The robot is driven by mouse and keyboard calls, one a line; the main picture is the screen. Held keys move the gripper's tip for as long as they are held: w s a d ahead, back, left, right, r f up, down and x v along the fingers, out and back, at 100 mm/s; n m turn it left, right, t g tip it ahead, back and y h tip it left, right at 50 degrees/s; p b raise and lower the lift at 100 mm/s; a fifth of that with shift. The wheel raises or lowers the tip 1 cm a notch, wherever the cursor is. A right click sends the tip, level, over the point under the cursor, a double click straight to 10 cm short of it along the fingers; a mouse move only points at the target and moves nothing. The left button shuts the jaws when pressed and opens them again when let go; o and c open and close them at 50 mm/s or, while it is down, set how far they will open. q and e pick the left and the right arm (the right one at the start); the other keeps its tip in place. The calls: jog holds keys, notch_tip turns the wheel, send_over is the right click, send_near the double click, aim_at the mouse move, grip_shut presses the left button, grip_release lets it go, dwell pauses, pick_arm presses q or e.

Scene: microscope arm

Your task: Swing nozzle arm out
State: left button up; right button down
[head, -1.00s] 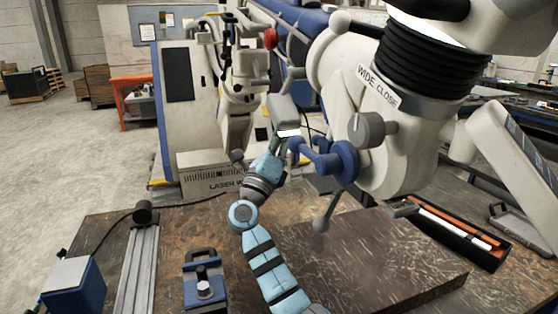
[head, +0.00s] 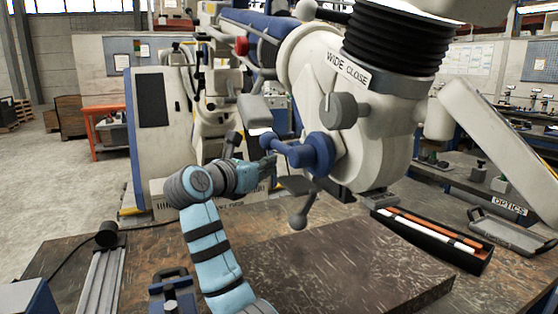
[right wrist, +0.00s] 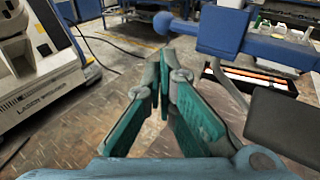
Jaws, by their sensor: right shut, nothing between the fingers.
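The microscope (head: 345,125) has a pale body, a black bellows and a "WIDE CLOSE" label. A blue arm (head: 300,153) with a rounded end sticks out from its lower left side; I cannot tell for sure that this is the nozzle arm. The blue arm also shows at the top right of the right wrist view (right wrist: 222,30). My right gripper (head: 272,162) points right, just below the blue arm's end. In the right wrist view its green-padded fingers (right wrist: 164,62) meet at the tips, empty and apart from the blue arm. My left gripper is out of view.
A grey knob (head: 342,110) and a ball-ended lever (head: 299,212) stick out near the blue arm. A brown slab (head: 340,265) lies below. A black tray (head: 432,240) with orange and white rods is at right. A laser machine (head: 155,130) stands behind.

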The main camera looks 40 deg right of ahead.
jog(key=shift+r+x, duration=0.2)
jog(key=shift+x, duration=0.65)
jog(key=shift+r+x, duration=0.2)
jog(key=shift+x, duration=0.65)
jog(key=shift+r+x, duration=0.2)
jog(key=shift+x, duration=0.65)
jog(key=shift+d, duration=0.1)
